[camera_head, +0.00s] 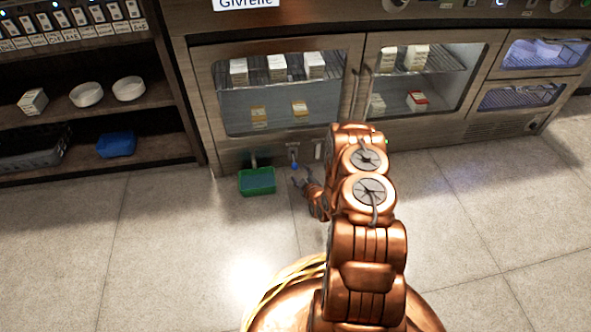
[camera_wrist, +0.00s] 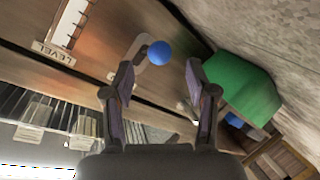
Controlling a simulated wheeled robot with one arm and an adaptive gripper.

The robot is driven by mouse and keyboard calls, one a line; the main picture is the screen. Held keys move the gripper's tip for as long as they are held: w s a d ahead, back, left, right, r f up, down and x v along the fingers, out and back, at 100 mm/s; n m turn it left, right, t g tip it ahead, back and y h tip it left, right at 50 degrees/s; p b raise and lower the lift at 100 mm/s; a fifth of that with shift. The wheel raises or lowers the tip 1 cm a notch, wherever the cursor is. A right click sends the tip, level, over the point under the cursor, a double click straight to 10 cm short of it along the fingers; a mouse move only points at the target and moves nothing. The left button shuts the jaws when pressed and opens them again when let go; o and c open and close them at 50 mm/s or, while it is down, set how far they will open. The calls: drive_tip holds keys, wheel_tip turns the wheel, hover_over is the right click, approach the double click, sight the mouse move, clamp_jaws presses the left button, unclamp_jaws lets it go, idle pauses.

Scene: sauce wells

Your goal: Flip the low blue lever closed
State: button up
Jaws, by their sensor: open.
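The blue lever (camera_head: 294,164) sits low on the front panel beneath the glass-doored cabinet, its blue end hanging down. My gripper (camera_head: 300,181) is just in front of and slightly below the lever, close to the floor. In the wrist view my gripper (camera_wrist: 158,72) is open, with one finger on each side. The knob appears just beyond the fingertips, between them in the picture. Nothing is held. I cannot tell whether a finger touches the handle.
A green bin (camera_head: 257,190) stands on the floor left of my gripper, under a spout; it also shows right of the fingers in the wrist view (camera_wrist: 240,85). A level gauge (camera_wrist: 72,22) is on the panel. Shelves (camera_head: 165,147) stand left. The floor at front left is clear.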

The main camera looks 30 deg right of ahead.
sight(296, 169)
drive_tip(key=shift+b+x, duration=1.25)
drive_tip(key=shift+x, duration=1.95)
drive_tip(key=shift+r, duration=0.1)
drive_tip(key=c, duration=0.7)
drive_tip(key=shift+a, duration=0.2)
clamp_jaws()
